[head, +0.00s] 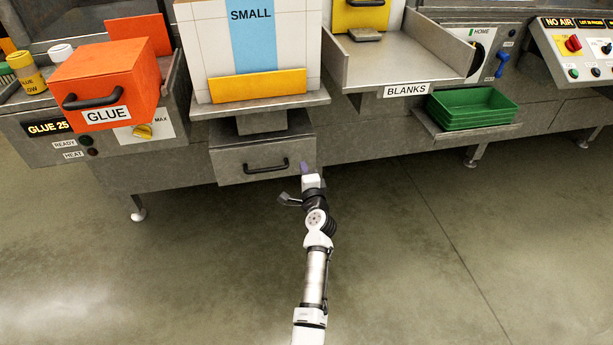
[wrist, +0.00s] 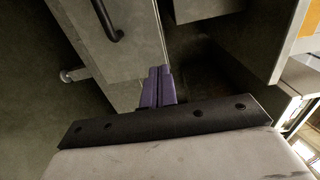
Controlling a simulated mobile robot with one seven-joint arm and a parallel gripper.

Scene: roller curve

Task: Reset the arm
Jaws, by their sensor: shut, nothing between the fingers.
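My gripper (head: 303,169) is at the end of my outstretched arm, close to the right end of the grey drawer (head: 240,167) under the machine. In the wrist view the two purple fingers of my gripper (wrist: 158,76) are together with nothing between them. The drawer front (wrist: 140,38) lies just beside and beyond the fingertips; I cannot tell whether they touch it. The drawer's black handle (head: 266,166) is to the left of my gripper and also shows in the wrist view (wrist: 106,20).
Above the drawer stands a white box labelled SMALL (head: 251,40). An orange GLUE box (head: 108,85) is at the left. A BLANKS tray (head: 392,62) and green trays (head: 470,107) are at the right. The floor (head: 420,250) in front is clear.

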